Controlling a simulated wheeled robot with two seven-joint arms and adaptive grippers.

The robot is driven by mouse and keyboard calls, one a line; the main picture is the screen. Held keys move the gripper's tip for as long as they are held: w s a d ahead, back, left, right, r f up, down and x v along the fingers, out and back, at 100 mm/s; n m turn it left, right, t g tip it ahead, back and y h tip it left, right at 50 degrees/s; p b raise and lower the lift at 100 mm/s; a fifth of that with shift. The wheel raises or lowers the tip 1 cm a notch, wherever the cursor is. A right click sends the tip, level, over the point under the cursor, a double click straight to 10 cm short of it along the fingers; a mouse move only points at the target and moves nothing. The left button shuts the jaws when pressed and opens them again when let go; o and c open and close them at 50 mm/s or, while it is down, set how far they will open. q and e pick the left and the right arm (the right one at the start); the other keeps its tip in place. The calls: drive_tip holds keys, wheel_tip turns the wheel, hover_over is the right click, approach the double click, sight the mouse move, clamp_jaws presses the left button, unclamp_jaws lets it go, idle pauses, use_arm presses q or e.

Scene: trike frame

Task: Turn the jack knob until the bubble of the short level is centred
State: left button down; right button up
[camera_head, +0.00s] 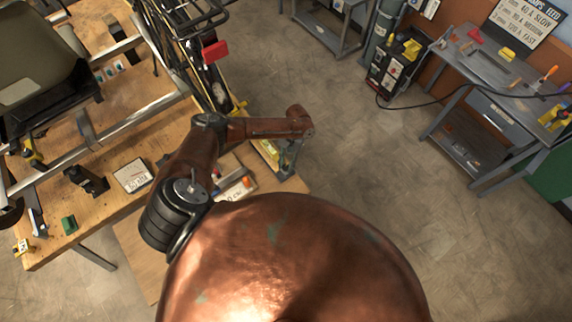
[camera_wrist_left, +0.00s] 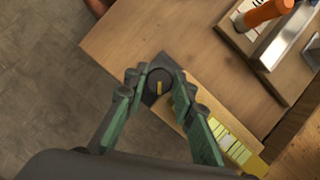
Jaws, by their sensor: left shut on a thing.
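My left gripper (camera_wrist_left: 158,88) is shut on the black jack knob (camera_wrist_left: 158,78), with its green fingers on either side. The knob has a yellow mark on its top and sits over a dark plate at the corner of a wooden board. In the head view the left gripper (camera_head: 289,160) reaches down at the bench's right end, and the knob is too small to make out there. Beside the knob, the yellow short level (camera_wrist_left: 240,150) shows a yellow-green vial with dark lines. A pale patch shows in the vial, but I cannot tell if it is a centred bubble. My right gripper is out of view.
An orange-handled tool (camera_wrist_left: 262,14) and a metal bar (camera_wrist_left: 284,40) lie on a raised wooden block near the knob. A wooden bench (camera_head: 120,195) with the trike frame (camera_head: 120,125) is at left. A grey workbench (camera_head: 480,68) stands far right, with open floor between.

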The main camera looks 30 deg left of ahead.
use_arm(q)
drive_tip(key=c, duration=1.6)
unclamp_jaws()
drive_tip(key=v, duration=1.2)
drive_tip(key=shift+s+a, duration=0.1)
